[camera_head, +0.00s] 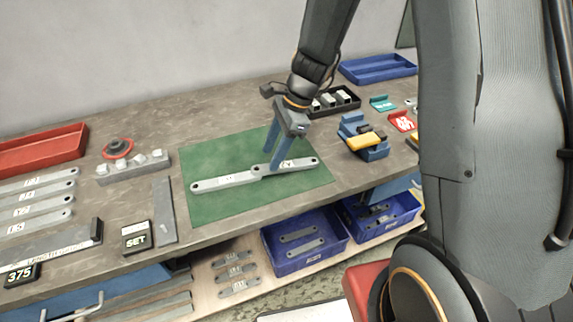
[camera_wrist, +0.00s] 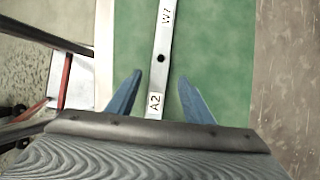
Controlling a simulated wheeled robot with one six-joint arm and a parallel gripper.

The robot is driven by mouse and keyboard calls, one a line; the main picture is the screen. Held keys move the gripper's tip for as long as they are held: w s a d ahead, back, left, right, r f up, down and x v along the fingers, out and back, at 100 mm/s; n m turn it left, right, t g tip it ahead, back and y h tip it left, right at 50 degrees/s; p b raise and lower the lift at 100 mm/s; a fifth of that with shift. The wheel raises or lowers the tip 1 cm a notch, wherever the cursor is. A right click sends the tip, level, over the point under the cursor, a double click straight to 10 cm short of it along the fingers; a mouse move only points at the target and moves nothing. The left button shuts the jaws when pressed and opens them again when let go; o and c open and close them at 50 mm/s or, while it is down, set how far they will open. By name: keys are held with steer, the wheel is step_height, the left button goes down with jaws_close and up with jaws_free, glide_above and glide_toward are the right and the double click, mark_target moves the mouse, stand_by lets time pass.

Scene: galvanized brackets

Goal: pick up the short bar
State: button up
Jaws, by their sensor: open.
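Two flat grey bars with holes lie end to end on the green mat (camera_head: 215,160), meeting or overlapping near its middle. One bar (camera_head: 215,184) reaches left; the other bar (camera_head: 305,164) reaches right. I cannot tell for sure which is the short bar. In the wrist view, the label W7 is on the far part (camera_wrist: 165,30) and A2 on the near part (camera_wrist: 154,106). My gripper (camera_head: 271,162) is open, its blue fingers down over the right-hand bar. In the wrist view my gripper (camera_wrist: 160,77) has one finger each side of the A2 part, with gaps showing.
A blue-and-yellow fixture (camera_head: 366,142) and a black tray (camera_head: 338,101) stand right of the mat. A block with knobs (camera_head: 132,168) and a SET sign (camera_head: 136,238) stand left. Blue bins (camera_head: 305,262) sit on the shelf below. Bare mat surrounds the bars.

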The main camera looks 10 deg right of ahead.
mark_target(267, 167)
steer(key=shift+p+x, duration=0.5)
steer(key=shift+x, duration=1.6)
steer(key=shift+d, duration=0.15)
jaws_close()
